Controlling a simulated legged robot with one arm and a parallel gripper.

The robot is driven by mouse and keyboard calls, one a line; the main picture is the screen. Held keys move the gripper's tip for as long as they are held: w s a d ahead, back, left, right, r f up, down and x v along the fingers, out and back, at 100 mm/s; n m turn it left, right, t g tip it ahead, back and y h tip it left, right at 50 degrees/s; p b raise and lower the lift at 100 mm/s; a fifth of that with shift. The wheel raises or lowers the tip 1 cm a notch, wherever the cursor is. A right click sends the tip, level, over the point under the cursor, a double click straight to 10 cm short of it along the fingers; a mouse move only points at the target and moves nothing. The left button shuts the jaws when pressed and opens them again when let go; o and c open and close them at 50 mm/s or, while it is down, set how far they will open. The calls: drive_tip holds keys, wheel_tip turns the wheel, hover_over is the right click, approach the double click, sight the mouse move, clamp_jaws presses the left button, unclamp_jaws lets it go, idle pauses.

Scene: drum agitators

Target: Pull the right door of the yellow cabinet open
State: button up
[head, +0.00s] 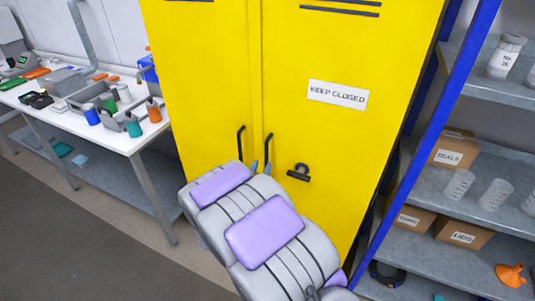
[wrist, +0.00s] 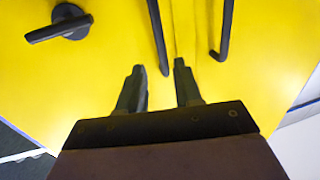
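The yellow cabinet (head: 205,75) stands ahead with both doors looking shut. Its right door (head: 340,150) carries a "KEEP CLOSED" label, a black bar handle (head: 268,148) near the middle seam, and a black latch (head: 299,173). The left door has a similar handle (head: 240,143). In the wrist view the picture is turned over: the right door's handle (wrist: 157,35) is in the middle, the left handle (wrist: 226,30) to the right, the latch (wrist: 60,25) upper left. My gripper (wrist: 158,66) is open, with the right handle's end appearing between its fingertips. Contact cannot be told.
A blue-framed shelf (head: 420,135) with boxes and jars stands close on the right of the cabinet. A white workbench (head: 125,140) with bottles and trays is on the left. Grey floor (head: 100,235) is free at the lower left.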

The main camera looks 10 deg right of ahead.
sight(266, 153)
drive_tip(key=b+x, duration=0.1)
drive_tip(key=x, duration=0.6)
drive_tip(key=shift+w, duration=0.3)
drive_tip(key=shift+w+d, duration=0.25)
drive_tip(key=shift+w, duration=0.1)
drive_tip(key=shift+a, duration=0.1)
drive_tip(key=shift+a, duration=0.1)
drive_tip(key=shift+c, duration=1.1)
clamp_jaws()
